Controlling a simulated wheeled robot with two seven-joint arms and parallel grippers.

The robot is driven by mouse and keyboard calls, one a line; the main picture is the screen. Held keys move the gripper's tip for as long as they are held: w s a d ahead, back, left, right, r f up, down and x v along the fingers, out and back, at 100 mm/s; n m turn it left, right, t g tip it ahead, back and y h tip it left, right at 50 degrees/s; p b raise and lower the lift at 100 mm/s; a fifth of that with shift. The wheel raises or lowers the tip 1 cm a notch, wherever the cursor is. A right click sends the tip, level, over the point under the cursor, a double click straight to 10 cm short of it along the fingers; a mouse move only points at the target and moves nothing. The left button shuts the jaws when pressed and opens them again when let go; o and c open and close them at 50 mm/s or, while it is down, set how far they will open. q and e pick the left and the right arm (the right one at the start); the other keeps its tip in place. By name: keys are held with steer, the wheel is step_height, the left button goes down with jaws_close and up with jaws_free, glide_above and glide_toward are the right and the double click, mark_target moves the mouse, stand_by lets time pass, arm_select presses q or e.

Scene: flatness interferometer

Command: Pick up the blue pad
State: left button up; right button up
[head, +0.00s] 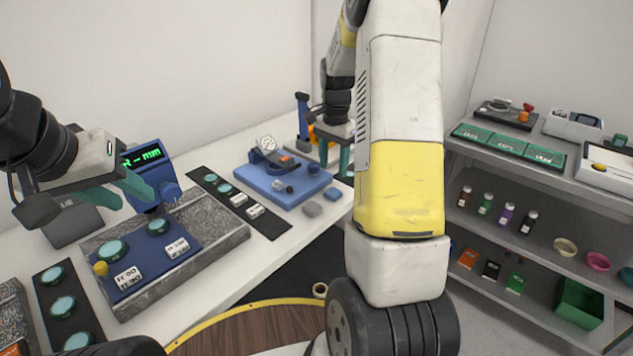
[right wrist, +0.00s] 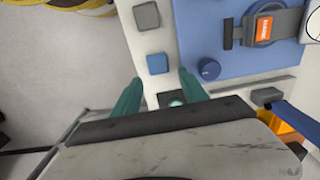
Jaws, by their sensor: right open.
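The blue pad (head: 332,194) is a small flat square on the white bench, beside a similar grey pad (head: 312,208). In the right wrist view the blue pad (right wrist: 157,63) lies just beyond and between the fingertips, with the grey pad (right wrist: 147,15) farther up. My right gripper (head: 335,170) is open and empty, above the bench behind the blue pad; its teal fingers also show in the right wrist view (right wrist: 159,77). My left gripper (head: 138,204) has its teal fingers apart over the granite plate, with nothing seen between them.
A blue fixture base (head: 262,186) with a dial gauge and knob (right wrist: 208,69) stands close beside the pads. A dark small block (right wrist: 174,98) lies between my right fingers. The granite plate (head: 220,240) is at left; shelves (head: 560,190) stand at right.

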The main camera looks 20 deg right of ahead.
mark_target(333, 191)
steer(key=f, duration=0.8)
steer(key=shift+s+d+f, duration=0.1)
steer(key=shift+s+f, duration=0.1)
steer(key=c, duration=1.1)
steer(key=shift+r, duration=0.15)
steer(key=shift+r, duration=0.55)
step_height(333, 191, up, 2)
steer(key=shift+r, duration=0.2)
steer(key=s+a, duration=0.2)
steer(key=s, duration=0.2)
steer(key=s+a, duration=0.3)
steer(key=s, duration=0.2)
steer(key=s+a+r, duration=0.1)
steer(key=s+a, duration=0.2)
steer(key=s, duration=0.1)
steer(key=shift+s+r, duration=0.1)
steer(key=shift+s, duration=0.3)
